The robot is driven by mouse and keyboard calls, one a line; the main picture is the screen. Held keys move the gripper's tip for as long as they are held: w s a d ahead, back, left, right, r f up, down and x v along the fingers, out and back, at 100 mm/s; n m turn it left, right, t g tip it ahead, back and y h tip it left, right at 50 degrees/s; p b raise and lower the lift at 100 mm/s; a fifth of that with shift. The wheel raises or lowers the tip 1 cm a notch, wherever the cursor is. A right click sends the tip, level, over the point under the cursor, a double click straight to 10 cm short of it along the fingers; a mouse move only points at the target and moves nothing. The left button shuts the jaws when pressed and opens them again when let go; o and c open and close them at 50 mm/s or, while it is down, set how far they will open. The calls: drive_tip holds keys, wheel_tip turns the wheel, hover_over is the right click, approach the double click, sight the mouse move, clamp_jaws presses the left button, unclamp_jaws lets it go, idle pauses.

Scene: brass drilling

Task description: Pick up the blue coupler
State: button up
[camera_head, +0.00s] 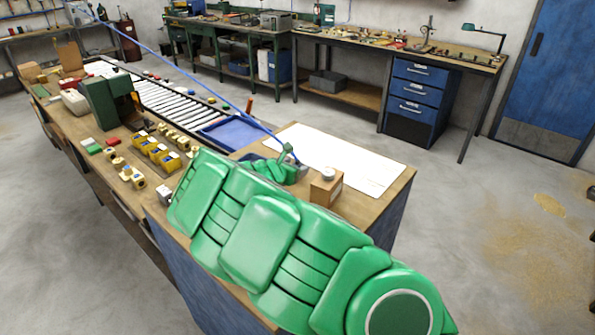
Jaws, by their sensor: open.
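Several brass-coloured fittings (137,178) stand on the bench left of my arm, next to yellow blocks (165,155). My green arm (262,232) reaches from the lower right across the near end of the bench and hides part of its top. I cannot make out my gripper; a small green shape (268,170) with grey on it shows behind the arm, and I cannot tell what it is.
A blue tray (232,131) and a white sheet (345,157) lie on the bench. A small brown box (326,187) stands by my arm. A green machine (108,100) and a roller strip (158,97) are farther left. A blue line hangs across. Open floor lies right.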

drive_tip(key=f, duration=0.1)
drive_tip(key=a+f+n, duration=0.1)
drive_tip(key=a+f, duration=0.1)
drive_tip(key=shift+w+n+y, duration=0.3)
drive_tip(key=shift+y, duration=0.1)
drive_tip(key=shift+x, duration=1.15)
drive_tip(key=x, duration=0.4)
drive_tip(key=shift+w+r, duration=0.15)
drive_tip(key=shift+r, duration=0.15)
drive_tip(key=shift+w+d+f, duration=0.25)
drive_tip(key=shift+w+d, duration=0.15)
drive_tip(key=shift+w, duration=0.1)
drive_tip(key=shift+c, duration=0.5)
drive_tip(key=c, duration=1)
drive_tip(key=shift+r, duration=0.15)
